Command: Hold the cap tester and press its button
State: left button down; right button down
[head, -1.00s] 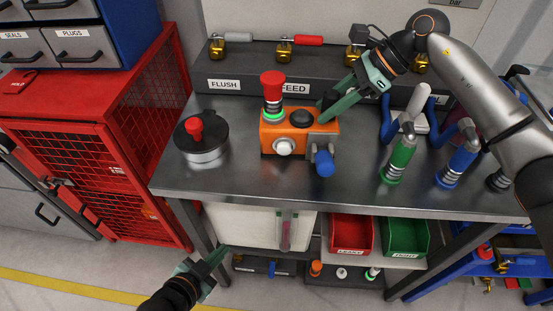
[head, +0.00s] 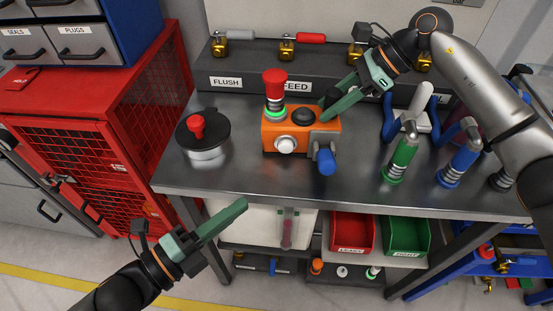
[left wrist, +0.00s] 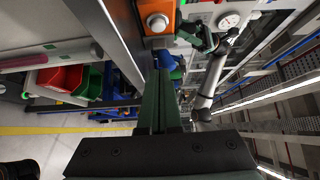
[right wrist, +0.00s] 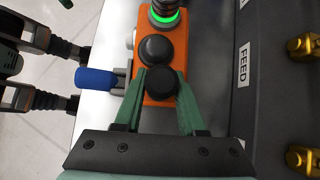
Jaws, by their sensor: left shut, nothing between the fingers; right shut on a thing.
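The cap tester (head: 272,137) is an orange box standing on the steel bench. It carries a red cap (head: 274,84) over a glowing green ring, a black dome (head: 303,117), a blue-ended handle (head: 326,161) and a white round button (head: 285,145) on its front. My right gripper (head: 329,109) is shut on a black knob (right wrist: 161,85) at the tester's right end. My left gripper (head: 243,204) is shut and empty, below and in front of the bench edge. In the left wrist view its fingers point towards the tester (left wrist: 158,6) and its button (left wrist: 157,23).
A black-lidded pot (head: 204,135) stands left of the tester. A green bottle (head: 399,160) and a blue bottle (head: 459,165) stand to its right. A dark valve block (head: 250,75) runs behind. The steel bench edge (head: 240,199) lies between my left gripper and the tester.

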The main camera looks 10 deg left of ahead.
pick_arm(q)
jog(key=shift+w, duration=0.1)
send_near(292, 150)
jog(key=d, duration=0.3)
jog(key=shift+d, duration=0.35)
jog(key=w, duration=0.3)
jog(key=shift+d, duration=0.1)
jog(key=shift+w, duration=0.7)
